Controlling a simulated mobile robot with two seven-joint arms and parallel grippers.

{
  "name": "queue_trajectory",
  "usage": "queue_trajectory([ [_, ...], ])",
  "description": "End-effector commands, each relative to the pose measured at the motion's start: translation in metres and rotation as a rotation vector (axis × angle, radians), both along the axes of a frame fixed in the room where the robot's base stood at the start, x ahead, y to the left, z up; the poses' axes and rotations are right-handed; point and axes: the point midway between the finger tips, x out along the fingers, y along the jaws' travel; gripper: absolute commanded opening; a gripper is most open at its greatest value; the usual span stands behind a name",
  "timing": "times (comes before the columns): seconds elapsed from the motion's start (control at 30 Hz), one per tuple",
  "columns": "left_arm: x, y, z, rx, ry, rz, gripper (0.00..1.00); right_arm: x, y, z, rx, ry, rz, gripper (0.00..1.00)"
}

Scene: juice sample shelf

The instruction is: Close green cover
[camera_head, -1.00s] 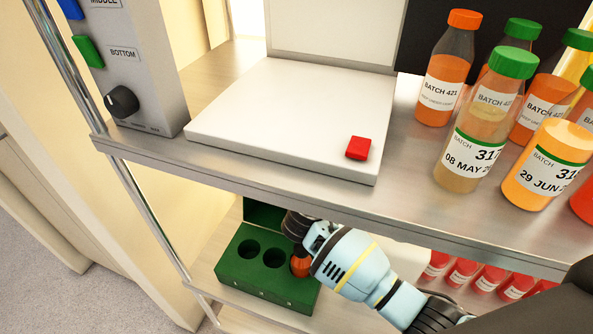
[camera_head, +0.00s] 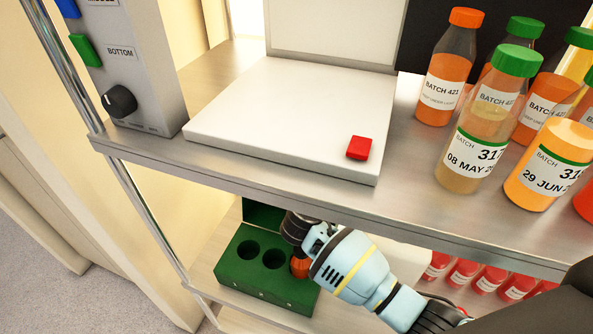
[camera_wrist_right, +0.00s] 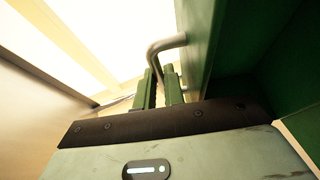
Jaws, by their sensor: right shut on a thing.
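A green box (camera_head: 262,285) with round holes sits on the lower shelf. An orange bottle (camera_head: 299,267) shows at its right hole, partly behind my gripper; the other two visible holes look empty. The green cover (camera_head: 263,214) stands raised at the back of the box, its top hidden by the upper shelf. In the right wrist view the green cover (camera_wrist_right: 228,30) fills the upper right and carries a bent metal handle (camera_wrist_right: 168,43). My right gripper (camera_wrist_right: 161,88) is shut on this handle. In the head view, my right gripper (camera_head: 292,228) is beside the cover. My left gripper is not in view.
The upper shelf (camera_head: 300,205) overhangs the box and my right arm. It bears a white device with a red button (camera_head: 358,148) and several juice bottles (camera_head: 483,115). Red-filled bottles (camera_head: 464,271) stand on the lower shelf at right. A metal post (camera_head: 150,215) is at left.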

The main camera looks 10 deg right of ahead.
Motion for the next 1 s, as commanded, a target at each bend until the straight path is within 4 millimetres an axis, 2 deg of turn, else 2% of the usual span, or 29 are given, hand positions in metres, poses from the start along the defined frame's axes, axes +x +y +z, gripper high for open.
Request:
queue_trajectory([
  [0.27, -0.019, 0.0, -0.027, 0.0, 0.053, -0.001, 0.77, -0.026, 0.018, 0.002, -0.089, -0.123, 0.002, 0.0],
  [0.43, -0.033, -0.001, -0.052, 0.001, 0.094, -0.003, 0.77, -0.047, 0.031, 0.004, -0.16, -0.229, 0.002, 0.0],
  [0.63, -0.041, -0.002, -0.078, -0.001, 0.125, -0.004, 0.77, -0.069, 0.046, 0.008, -0.238, -0.345, 0.002, 0.0],
  [0.77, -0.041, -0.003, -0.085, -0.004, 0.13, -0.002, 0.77, -0.08, 0.054, 0.011, -0.261, -0.386, 0.001, 0.0],
  [1.0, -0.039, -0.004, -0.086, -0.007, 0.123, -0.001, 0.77, -0.092, 0.062, 0.012, -0.263, -0.384, 0.0, 0.0],
])
